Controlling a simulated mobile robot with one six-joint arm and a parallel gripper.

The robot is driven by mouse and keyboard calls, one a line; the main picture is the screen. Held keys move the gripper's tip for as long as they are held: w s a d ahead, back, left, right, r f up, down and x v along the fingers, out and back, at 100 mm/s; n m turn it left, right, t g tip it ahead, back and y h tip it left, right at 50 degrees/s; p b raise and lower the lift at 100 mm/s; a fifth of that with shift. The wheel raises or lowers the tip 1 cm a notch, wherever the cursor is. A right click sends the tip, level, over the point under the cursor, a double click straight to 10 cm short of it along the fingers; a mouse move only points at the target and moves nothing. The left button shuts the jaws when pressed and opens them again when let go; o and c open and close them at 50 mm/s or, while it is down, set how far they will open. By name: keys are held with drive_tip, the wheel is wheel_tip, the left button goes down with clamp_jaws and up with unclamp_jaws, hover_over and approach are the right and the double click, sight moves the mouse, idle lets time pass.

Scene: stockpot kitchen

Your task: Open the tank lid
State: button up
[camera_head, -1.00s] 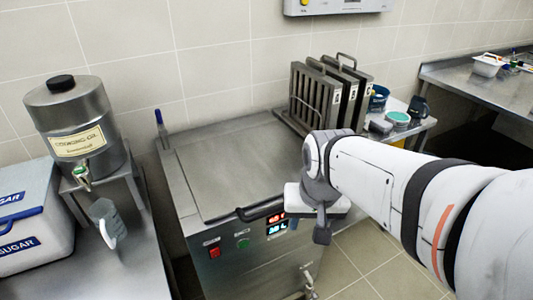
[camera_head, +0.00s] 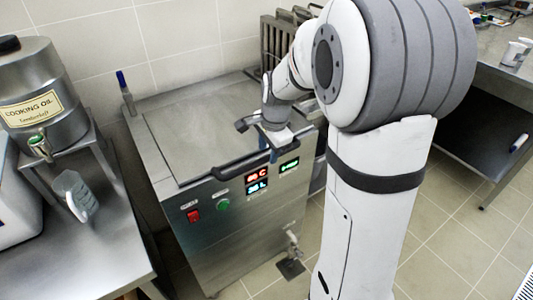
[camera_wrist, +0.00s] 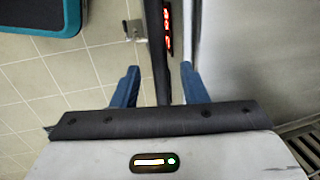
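The steel tank (camera_head: 235,240) stands in the middle of the head view. Its flat lid (camera_head: 195,135) lies level and closed on top. A long black handle (camera_head: 228,171) runs along the lid's front edge. My gripper (camera_head: 269,153) is over the right part of this handle, pointing down. In the wrist view the two blue fingers of my gripper (camera_wrist: 160,78) are apart, one on each side of the dark handle bar (camera_wrist: 158,45). Gaps show between the bar and both fingers. My arm hides part of the tank's right side.
A cooking oil dispenser (camera_head: 42,95) and a clear jug (camera_head: 75,195) stand on the left counter. Dark upright racks (camera_head: 275,35) are behind the tank, partly hidden by my arm. A tap (camera_head: 292,245) sticks out low on the tank's front. Tiled floor (camera_head: 425,250) is free at the right.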

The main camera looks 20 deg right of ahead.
drive_tip(key=shift+w+f, duration=0.2)
drive_tip(key=shift+f, duration=0.8)
drive_tip(key=shift+c, duration=0.3)
clamp_jaws()
drive_tip(key=shift+a, duration=0.1)
